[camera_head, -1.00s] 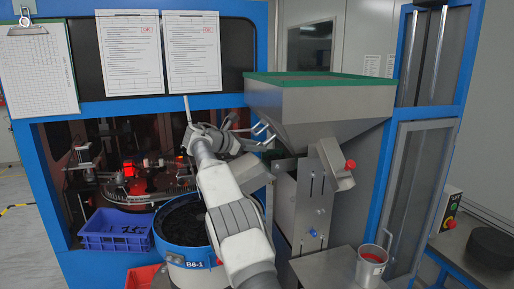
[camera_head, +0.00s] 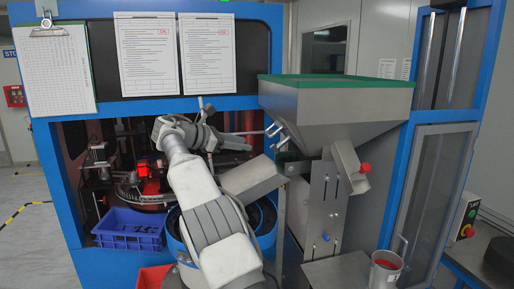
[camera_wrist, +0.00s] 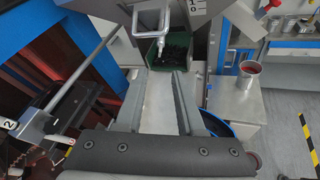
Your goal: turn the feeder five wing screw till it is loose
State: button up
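My gripper (camera_wrist: 163,76) shows in the wrist view as a dark bolted body with two parallel fingers set wide apart; nothing is held between them. A grey metal chute (camera_wrist: 160,105) lies below the gap. A pale metal loop handle (camera_wrist: 151,22) with a tip pointing down is ahead of the fingers and apart from them. It also shows at the left of the hopper in the head view (camera_head: 277,134). I cannot tell whether it is the wing screw, and no feeder number is readable.
The grey hopper (camera_head: 335,108) with a green rim stands right of my arm. A grey rod (camera_wrist: 75,80) crosses at left in the wrist view. A metal cup (camera_head: 385,270) stands on the right.

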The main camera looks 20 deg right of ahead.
jog(key=v, duration=0.5)
